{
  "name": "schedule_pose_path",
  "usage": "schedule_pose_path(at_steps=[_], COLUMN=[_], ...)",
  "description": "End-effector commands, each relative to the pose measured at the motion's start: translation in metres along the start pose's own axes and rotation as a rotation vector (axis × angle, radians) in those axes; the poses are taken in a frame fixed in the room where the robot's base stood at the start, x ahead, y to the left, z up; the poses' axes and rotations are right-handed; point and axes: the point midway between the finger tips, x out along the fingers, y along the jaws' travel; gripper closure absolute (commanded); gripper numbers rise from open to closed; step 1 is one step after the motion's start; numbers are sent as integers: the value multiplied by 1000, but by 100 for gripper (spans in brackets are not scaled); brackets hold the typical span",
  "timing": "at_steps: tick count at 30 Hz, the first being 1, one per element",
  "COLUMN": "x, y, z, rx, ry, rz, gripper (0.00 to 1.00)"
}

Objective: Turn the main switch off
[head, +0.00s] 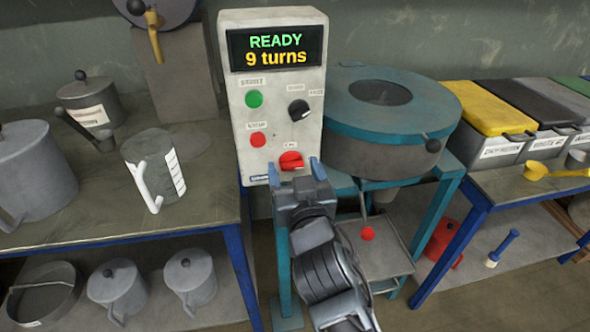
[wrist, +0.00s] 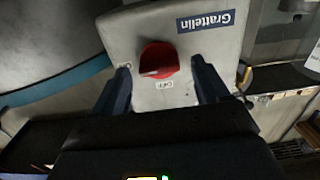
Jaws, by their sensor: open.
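The main switch is a red rotary knob (head: 291,161) low on the grey control box (head: 228,110). The box's display (head: 277,48) reads "READY 9 turns". The red knob also shows in the wrist view (wrist: 158,60), with a small label beside it that is too blurred to read for certain. My gripper (head: 296,171) is in front of the lower part of the box. In the wrist view its two blue fingers (wrist: 162,82) are apart, one on each side of the knob, with nothing between them held. I cannot tell whether they touch the knob.
The box also has a green button (head: 254,99), a red button (head: 258,140) and a black knob (head: 299,110). A teal round machine (head: 340,120) stands right of it. A bench (head: 80,215) with jugs is left; lidded bins (head: 490,150) are right.

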Motion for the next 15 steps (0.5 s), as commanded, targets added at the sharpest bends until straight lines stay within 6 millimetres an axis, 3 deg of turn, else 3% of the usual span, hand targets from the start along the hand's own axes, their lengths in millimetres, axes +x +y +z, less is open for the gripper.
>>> schedule_pose_path(at_steps=[5, 15], x=[0, 0], y=[0, 0], z=[0, 0], rx=[0, -1], ry=[0, 0], rz=[0, 0], gripper=[26, 57])
